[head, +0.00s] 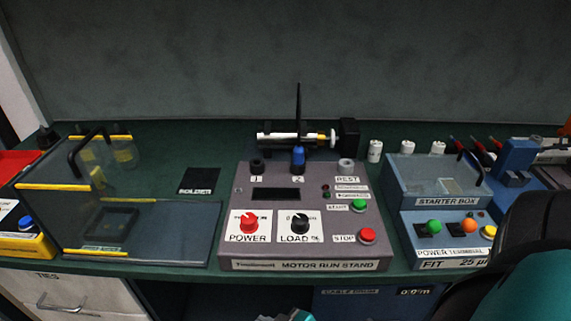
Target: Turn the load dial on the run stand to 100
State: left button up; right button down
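The motor run stand (337,265) is a grey-purple console in the middle of the bench. Its load dial (300,224) is a black knob on a white plate marked LOAD %. The scale marks and the knob's pointer are too small to read. Nothing touches the dial. The display (276,194) above it is dark. My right arm shows as a dark shape at the lower right, but its fingers cannot be made out. My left gripper is not in view. A small grey and teal piece shows at the bottom edge, too cut off to identify.
A red POWER knob (249,222) sits just left of the dial. A green button (358,205) and red STOP button (367,236) are to its right. A clear-walled box (150,225) stands left, the starter box (440,185) right. Space above the dial is clear.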

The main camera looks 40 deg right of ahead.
aim_at(300, 225)
jog(key=z, duration=1.35)
